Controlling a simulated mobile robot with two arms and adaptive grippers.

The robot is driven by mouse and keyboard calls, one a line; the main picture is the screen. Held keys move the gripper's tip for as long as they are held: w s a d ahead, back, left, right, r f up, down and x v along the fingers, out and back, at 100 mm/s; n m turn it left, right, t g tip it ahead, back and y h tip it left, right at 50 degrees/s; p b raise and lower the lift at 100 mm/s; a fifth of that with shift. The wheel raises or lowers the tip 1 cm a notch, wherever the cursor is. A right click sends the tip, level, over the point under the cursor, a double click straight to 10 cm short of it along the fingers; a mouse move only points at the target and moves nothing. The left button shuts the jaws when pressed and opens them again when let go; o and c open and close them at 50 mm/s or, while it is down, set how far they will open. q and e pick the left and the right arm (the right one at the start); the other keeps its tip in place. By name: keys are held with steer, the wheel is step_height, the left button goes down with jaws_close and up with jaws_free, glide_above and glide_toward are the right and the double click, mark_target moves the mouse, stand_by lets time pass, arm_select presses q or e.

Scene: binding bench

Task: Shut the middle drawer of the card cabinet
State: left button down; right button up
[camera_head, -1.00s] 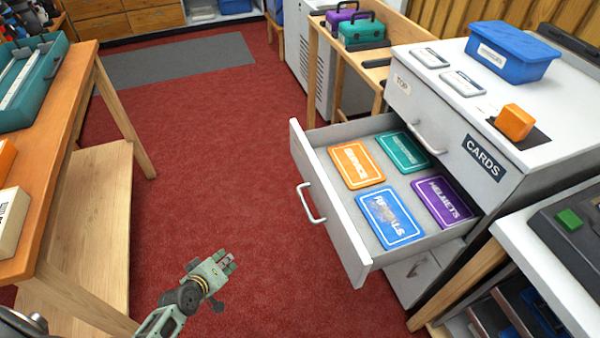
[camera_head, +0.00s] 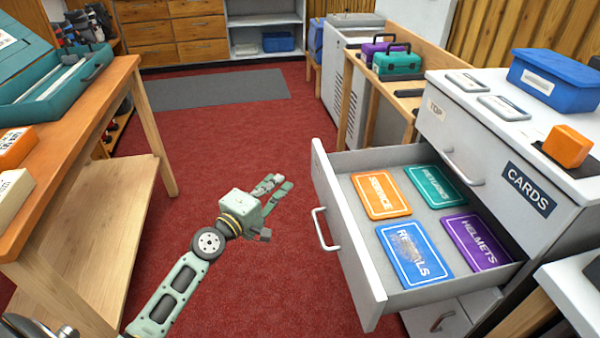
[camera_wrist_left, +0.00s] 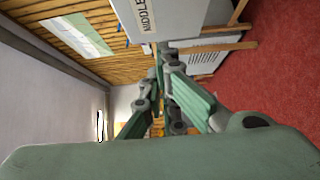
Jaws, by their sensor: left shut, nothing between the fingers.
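The card cabinet (camera_head: 553,221) stands at the right with a dark CARDS label. Its middle drawer (camera_head: 346,248) is pulled well out to the left. Inside lie an orange SERVICE card (camera_head: 381,195), a teal card (camera_head: 436,186), a blue RENTALS card (camera_head: 413,253) and a purple HELMETS card (camera_head: 476,242). The drawer's white handle (camera_head: 325,229) is on its front panel. My left gripper (camera_head: 279,187) is shut and empty, left of the drawer front and apart from it. In the left wrist view, a panel labelled MIDDLE (camera_wrist_left: 171,17) shows beyond the fingers. My right gripper is not seen.
The top drawer (camera_head: 465,150) is shut; a lower drawer (camera_head: 440,318) shows below. A blue bin (camera_head: 553,80) and an orange block (camera_head: 567,146) are on the cabinet top. A wooden bench (camera_head: 130,80) stands left. Red floor lies open between.

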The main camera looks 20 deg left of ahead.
arm_select(q)
steer(key=w+d+p, duration=0.1)
steer(key=w+d, duration=0.3)
steer(key=w, duration=0.2)
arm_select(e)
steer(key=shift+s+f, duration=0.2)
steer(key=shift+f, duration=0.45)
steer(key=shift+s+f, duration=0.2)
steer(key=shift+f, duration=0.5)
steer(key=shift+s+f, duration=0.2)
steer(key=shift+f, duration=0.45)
arm_select(q)
steer(key=shift+w+f, duration=0.1)
